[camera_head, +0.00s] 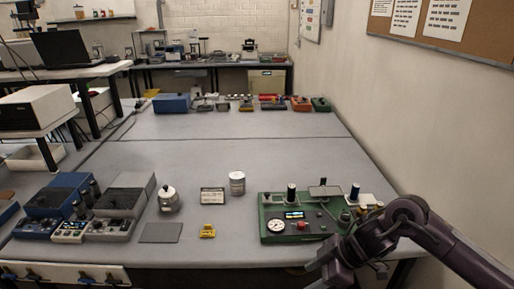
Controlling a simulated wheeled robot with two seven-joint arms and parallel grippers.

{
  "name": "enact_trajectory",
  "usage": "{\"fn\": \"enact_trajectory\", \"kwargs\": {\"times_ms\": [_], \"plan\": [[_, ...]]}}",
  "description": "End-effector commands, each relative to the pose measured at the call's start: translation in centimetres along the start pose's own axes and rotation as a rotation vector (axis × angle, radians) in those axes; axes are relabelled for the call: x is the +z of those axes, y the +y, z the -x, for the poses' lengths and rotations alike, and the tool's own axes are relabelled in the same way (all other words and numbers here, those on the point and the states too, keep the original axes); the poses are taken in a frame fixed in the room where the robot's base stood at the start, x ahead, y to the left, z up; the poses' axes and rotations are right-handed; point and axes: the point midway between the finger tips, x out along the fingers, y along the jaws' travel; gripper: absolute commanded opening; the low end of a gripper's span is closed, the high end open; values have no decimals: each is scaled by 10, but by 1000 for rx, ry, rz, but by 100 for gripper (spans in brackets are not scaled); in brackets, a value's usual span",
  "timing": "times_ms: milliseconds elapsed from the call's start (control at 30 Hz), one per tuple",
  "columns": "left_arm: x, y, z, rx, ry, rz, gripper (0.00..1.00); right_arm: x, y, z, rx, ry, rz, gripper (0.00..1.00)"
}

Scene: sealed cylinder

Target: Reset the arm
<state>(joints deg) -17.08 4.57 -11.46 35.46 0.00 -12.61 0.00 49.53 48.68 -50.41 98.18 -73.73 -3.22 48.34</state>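My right arm comes in from the right edge, bends at a dark joint and reaches down-left over the table's front edge. Its end, my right gripper (326,272), is at the bottom of the head view beside the front of the green device (276,237). The fingers are too dark and cut off to tell whether they are open. My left arm and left gripper are out of view. A silver metal cylinder (237,184) and a lidded metal canister (168,200) stand upright on the grey table, left of the green device and apart from my arm.
Blue and grey instruments (117,202) crowd the left. The table's middle (225,145) is clear. A wall (430,120) borders the right.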

Motion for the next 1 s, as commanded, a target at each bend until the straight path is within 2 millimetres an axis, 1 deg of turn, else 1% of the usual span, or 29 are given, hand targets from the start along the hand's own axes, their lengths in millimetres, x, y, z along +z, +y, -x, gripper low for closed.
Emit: {"fn": "enact_trajectory", "kwargs": {"times_ms": [33,167,267,300,367,400,467,500,533,567,600,667,700,767,800,867,900,967,1000], "plan": [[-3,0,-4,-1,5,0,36,1,4,-15,2,32,-19,50],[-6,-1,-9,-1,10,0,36,2,20,-50,35,124,-73,50],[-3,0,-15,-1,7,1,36,11,34,-85,74,196,-139,50],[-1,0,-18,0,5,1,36,19,40,-102,95,224,-175,50],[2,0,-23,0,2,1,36,37,47,-132,134,260,-244,50],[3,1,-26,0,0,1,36,53,50,-153,165,278,-297,50],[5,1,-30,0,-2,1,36,84,51,-186,214,288,-381,50],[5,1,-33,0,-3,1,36,106,48,-207,246,285,-436,50],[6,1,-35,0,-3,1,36,124,44,-221,268,277,-475,50],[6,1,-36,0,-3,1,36,141,39,-235,288,267,-512,50],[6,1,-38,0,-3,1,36,164,30,-252,313,248,-560,50],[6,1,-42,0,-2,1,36,199,12,-276,345,212,-627,50],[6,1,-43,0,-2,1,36,222,-2,-291,362,183,-669,50],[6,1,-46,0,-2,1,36,256,-27,-311,384,135,-729,50],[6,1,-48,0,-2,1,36,277,-45,-324,396,101,-766,50],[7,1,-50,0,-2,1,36,308,-75,-340,410,46,-818,50],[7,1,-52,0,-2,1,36,327,-97,-350,417,6,-849,50],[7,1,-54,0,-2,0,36,354,-132,-363,424,-55,-895,50],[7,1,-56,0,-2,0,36,372,-156,-371,426,-98,-923,50]]}}
